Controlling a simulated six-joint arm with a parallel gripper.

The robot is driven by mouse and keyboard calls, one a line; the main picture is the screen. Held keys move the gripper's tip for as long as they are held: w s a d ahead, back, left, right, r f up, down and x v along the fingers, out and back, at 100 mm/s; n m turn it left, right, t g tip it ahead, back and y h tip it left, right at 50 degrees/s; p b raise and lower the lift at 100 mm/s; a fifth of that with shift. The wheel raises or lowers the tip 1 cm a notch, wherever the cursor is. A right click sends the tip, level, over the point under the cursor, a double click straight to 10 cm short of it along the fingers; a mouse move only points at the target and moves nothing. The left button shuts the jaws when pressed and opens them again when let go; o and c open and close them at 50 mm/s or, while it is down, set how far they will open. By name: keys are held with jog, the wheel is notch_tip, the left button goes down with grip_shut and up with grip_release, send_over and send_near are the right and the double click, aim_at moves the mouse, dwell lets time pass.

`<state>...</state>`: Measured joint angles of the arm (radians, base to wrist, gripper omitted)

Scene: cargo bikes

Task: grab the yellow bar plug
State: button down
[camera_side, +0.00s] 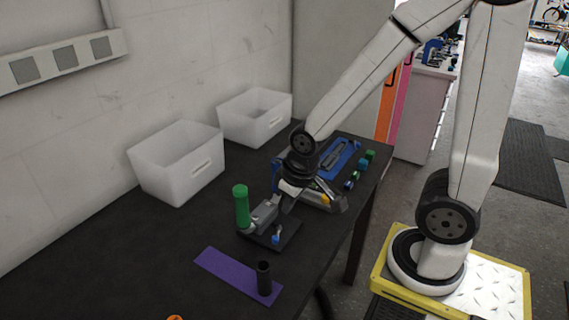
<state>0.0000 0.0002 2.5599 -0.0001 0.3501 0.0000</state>
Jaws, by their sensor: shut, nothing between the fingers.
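A small yellow piece (325,199), which looks like the yellow bar plug, sits at the front right of a grey holder (336,207) on the dark table. My gripper (286,208) points down just left of that holder, above a dark plate (285,236). It is shut and empty, and it is apart from the yellow piece. The gripper and wrist hide part of the holder. The fingertips are small and dark in this view.
A green upright grip (241,208) stands at the plate's left. A black cylinder (264,279) stands on a purple strip (228,272). A blue tray (347,153) and several small green and blue pieces (363,164) lie behind. Two white bins (178,165) line the wall. The left table is clear.

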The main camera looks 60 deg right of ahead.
jog(key=shift+c, duration=0.7)
grip_release()
jog(key=n+g+h, duration=0.8)
jog(key=n+h, duration=0.5)
jog(key=n, duration=0.1)
send_over(326, 201)
jog(key=w+a, duration=0.2)
jog(key=a, duration=0.1)
notch_tip(326, 201, down, 5)
jog(key=shift+w+d+f, duration=0.1)
jog(key=shift+d+f, duration=0.1)
jog(key=shift+d, duration=0.05)
jog(key=shift+f, duration=1.95)
